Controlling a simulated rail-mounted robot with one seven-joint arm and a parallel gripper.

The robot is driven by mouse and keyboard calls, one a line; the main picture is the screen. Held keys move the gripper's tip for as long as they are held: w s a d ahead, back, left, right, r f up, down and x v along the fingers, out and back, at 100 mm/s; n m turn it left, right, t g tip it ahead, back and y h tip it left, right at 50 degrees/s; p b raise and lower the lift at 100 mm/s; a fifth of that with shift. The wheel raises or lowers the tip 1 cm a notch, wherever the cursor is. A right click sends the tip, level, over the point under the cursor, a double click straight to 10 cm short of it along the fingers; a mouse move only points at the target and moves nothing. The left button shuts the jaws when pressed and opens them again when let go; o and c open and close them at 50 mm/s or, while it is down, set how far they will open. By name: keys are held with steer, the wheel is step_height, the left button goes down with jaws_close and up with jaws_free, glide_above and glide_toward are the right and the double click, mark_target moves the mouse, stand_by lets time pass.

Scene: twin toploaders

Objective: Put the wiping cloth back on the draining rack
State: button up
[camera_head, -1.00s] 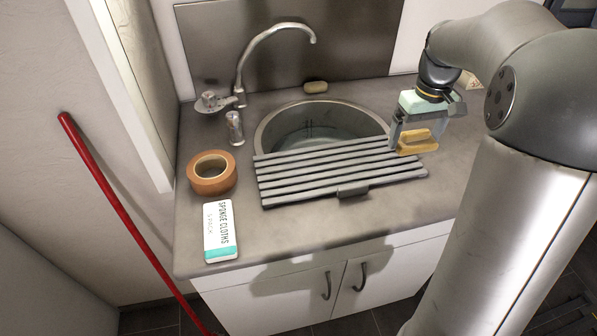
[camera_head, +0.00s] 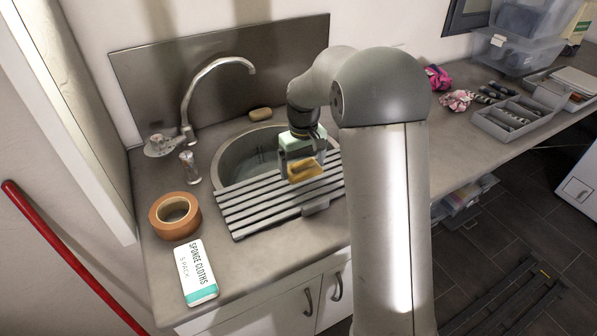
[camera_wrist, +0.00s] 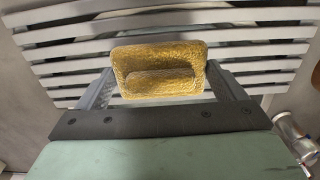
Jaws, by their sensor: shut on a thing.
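A yellow folded wiping cloth (camera_head: 305,171) is held between the fingers of my gripper (camera_head: 301,166), which is shut on it. In the wrist view the cloth (camera_wrist: 158,70) fills the space between the two fingers, with the slats behind it. The grey slatted draining rack (camera_head: 262,203) lies across the front of the round sink. My gripper and the cloth are over the right part of the rack. I cannot tell whether the cloth touches the slats. My arm hides the rack's right end.
The tap (camera_head: 189,104) stands behind the sink (camera_head: 226,160), and a soap bar (camera_head: 260,114) lies at its back rim. Orange tape (camera_head: 175,216) and a sponge cloths pack (camera_head: 195,273) lie at left. Pink cloths (camera_head: 457,99) and a grey organiser tray (camera_head: 490,126) lie on the right counter.

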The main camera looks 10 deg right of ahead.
mark_target(298, 175)
steer(key=shift+w+a+f, duration=0.2)
steer(key=shift+a+f, duration=0.1)
steer(key=shift+f, duration=0.1)
steer(key=shift+w+a+f+p, duration=0.1)
steer(key=shift+f+p, duration=0.05)
steer(key=shift+f, duration=0.75)
steer(key=shift+w+a+f+p, duration=0.1)
steer(key=shift+f+p, duration=0.05)
steer(key=shift+f, duration=0.85)
